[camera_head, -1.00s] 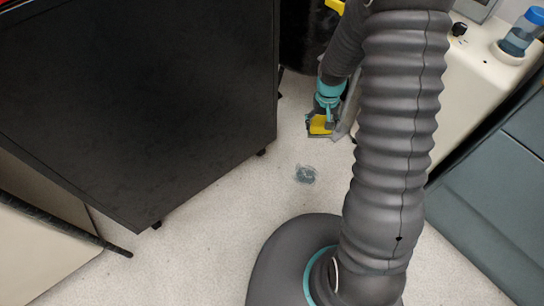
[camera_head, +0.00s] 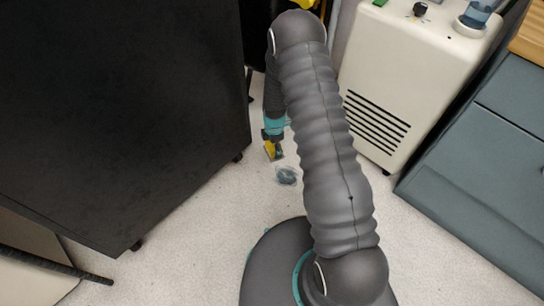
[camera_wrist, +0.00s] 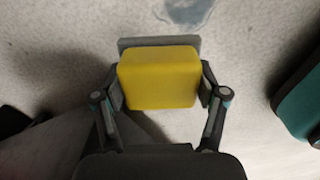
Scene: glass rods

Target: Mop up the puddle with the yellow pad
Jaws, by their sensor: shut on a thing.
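The yellow pad (camera_wrist: 158,78) is between the two fingers of my gripper (camera_wrist: 160,88), which is shut on it, in the wrist view. In the head view my gripper (camera_head: 274,145) hangs low over the floor with the yellow pad (camera_head: 270,152) at its tip. The puddle (camera_head: 287,176) is a small bluish clear patch on the pale floor, just below and right of the pad in the head view. The puddle (camera_wrist: 185,12) also shows at the top of the wrist view, beyond the pad. The pad looks apart from it; its exact height over the floor is unclear.
A large black cabinet (camera_head: 120,110) stands left of the puddle. A white machine with a vent (camera_head: 400,80) and a grey-blue drawer unit (camera_head: 480,180) stand to the right. The floor (camera_head: 205,235) between my base and the cabinet is clear.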

